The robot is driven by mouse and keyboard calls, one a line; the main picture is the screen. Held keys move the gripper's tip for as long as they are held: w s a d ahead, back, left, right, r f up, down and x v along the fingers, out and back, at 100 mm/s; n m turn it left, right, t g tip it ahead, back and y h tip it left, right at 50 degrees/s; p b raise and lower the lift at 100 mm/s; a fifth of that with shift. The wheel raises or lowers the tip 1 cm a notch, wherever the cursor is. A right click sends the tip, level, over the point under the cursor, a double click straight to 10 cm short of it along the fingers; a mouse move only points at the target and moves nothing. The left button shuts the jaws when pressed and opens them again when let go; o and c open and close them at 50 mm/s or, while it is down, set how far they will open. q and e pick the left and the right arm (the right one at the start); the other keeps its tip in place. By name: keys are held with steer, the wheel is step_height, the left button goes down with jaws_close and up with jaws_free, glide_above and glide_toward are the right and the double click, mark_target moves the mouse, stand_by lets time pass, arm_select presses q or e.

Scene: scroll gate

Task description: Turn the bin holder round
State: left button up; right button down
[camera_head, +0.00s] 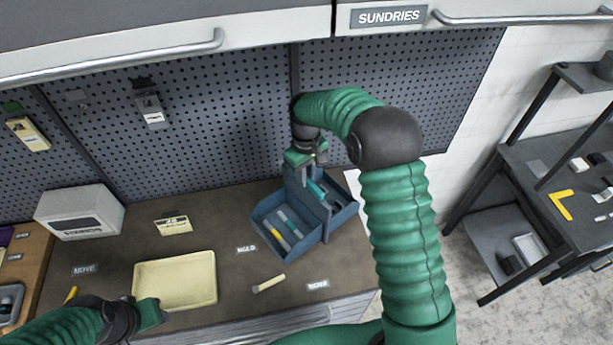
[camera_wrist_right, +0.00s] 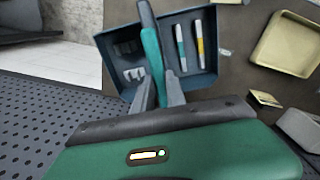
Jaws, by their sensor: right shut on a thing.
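The bin holder is a blue two-bin caddy (camera_head: 303,195) with a tall upright centre divider, near the right end of the brown worktop. My right gripper (camera_head: 303,160) reaches down from above and is shut on the top of that divider. In the right wrist view the divider (camera_wrist_right: 148,22) runs up from between the right fingers (camera_wrist_right: 158,92). One bin (camera_wrist_right: 208,70) holds markers, one with a yellow part; the other holds small grey pieces. Whether the holder touches the worktop is unclear. My left gripper (camera_head: 155,314) is at the lower left, away from the holder; its jaw opening is unclear.
A cream tray (camera_head: 176,303) lies on the worktop left of the holder, with a small pale piece (camera_head: 269,284) between them. A white box (camera_head: 80,212) and a yellow card (camera_head: 173,225) stand farther back. A pegboard (camera_head: 220,120) rises behind.

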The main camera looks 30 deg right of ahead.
steer(key=shift+w+r+n+p, duration=0.1)
steer(key=shift+w+n+p, duration=0.1)
steer(key=shift+n, duration=1.5)
steer(key=shift+w+r+n+p, duration=0.1)
steer(key=shift+n+p, duration=0.1)
steer(key=shift+n, duration=1.5)
steer(key=shift+n+p, duration=0.35)
steer(key=shift+n, duration=1.55)
steer(key=shift+s+f+n, duration=0.1)
steer(key=shift+f+n, duration=0.05)
steer(key=shift+n, duration=1.05)
steer(key=c, duration=1.6)
jaws_free()
steer(key=shift+f, duration=0.1)
steer(key=shift+o, duration=1.2)
steer(key=shift+a, duration=0.1)
